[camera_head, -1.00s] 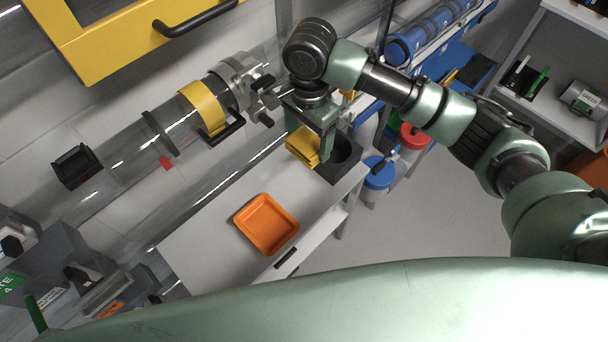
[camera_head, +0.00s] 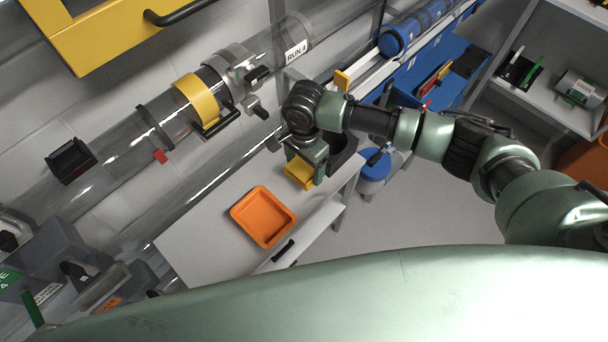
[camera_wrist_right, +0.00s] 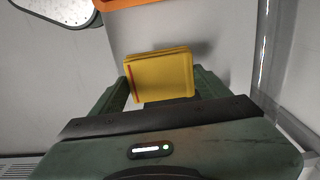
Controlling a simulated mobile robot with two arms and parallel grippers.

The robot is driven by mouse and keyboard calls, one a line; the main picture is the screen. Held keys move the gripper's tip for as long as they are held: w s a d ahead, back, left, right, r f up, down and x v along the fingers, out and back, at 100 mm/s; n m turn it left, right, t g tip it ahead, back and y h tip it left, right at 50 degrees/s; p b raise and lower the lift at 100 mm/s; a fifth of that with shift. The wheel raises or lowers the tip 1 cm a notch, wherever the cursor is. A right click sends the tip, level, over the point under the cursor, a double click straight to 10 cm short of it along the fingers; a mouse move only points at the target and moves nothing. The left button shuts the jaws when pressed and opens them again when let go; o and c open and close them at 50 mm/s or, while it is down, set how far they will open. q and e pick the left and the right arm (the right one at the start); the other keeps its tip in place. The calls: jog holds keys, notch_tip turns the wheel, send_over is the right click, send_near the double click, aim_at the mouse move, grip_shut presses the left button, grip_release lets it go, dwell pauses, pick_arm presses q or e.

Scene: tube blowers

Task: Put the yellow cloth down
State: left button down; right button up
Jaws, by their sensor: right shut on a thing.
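The yellow cloth (camera_head: 300,172) is a folded pad between the fingers of my right gripper (camera_head: 306,168), over the white bench between the orange tray and the black holder. In the right wrist view the cloth (camera_wrist_right: 160,75) sits between the two green fingers of the gripper (camera_wrist_right: 160,88), with the pale bench top behind it. The gripper is shut on the cloth. I cannot tell whether the cloth touches the bench. My left gripper is not in view.
An orange tray (camera_head: 263,217) lies on the white bench (camera_head: 195,235). A black holder (camera_head: 345,152) stands at the bench's right end. A clear tube with a yellow band (camera_head: 197,98) runs behind. Bare bench surrounds the tray.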

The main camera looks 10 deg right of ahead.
aim_at(304, 176)
jog(key=shift+f, duration=0.75)
notch_tip(304, 176, down, 3)
jog(key=shift+p, duration=0.55)
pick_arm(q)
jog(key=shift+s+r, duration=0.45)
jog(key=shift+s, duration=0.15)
pick_arm(e)
jog(key=shift+f, duration=0.25)
jog(key=o, duration=1.2)
